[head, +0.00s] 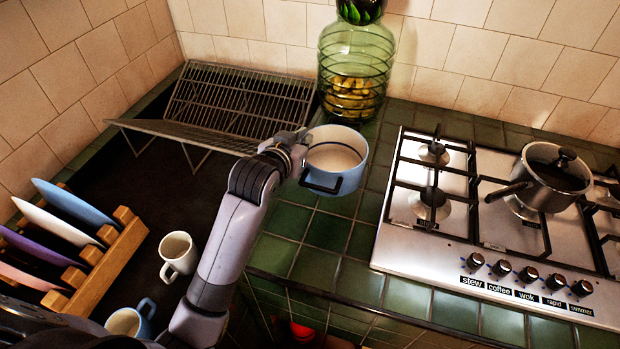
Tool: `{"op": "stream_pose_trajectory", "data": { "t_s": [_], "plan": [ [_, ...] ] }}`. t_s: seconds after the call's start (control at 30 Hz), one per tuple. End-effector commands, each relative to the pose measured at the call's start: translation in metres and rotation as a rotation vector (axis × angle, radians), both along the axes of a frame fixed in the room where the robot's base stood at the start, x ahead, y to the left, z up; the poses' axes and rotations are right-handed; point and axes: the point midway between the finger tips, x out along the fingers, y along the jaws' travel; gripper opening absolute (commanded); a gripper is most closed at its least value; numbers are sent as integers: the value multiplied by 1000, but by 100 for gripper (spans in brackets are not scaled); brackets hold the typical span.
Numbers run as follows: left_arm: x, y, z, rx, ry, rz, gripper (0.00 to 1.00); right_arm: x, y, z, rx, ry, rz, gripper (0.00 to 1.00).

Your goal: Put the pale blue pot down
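The pale blue pot (353,175) is in the middle of the head view, upright, with a cream inside and a dark handle facing the front. My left gripper (300,148) is at the pot's left rim and looks shut on it; the fingertips are small and partly hidden. The pot is over the green tiled counter (330,232), left of the hob. I cannot tell whether its base touches the tiles. My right gripper is not in view.
A silver hob (395,247) with a steel saucepan (548,183) is at the right. A green glass jar (355,62) stands behind the pot. A metal rack (235,95), a wooden plate rack (110,265) and two mugs (178,255) (125,322) are at the left. Tiles before the pot are clear.

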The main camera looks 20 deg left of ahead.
Motion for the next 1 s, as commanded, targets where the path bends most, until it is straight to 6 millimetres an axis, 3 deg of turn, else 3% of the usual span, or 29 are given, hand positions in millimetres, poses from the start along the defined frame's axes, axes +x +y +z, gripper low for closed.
{"op": "stream_pose_trajectory", "data": {
  "t_s": [0.1,0.3,0.47,0.73,1.0],
  "plan": [
    [-1,0,-31,-1,2,0,0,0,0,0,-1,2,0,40],
    [0,0,-65,-1,-3,0,0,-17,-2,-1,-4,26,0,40],
    [0,0,-77,-1,-4,0,0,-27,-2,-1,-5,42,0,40],
    [0,0,-113,-1,-3,0,0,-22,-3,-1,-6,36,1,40],
    [0,0,-116,-1,-7,0,0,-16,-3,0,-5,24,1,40]
  ]
}}
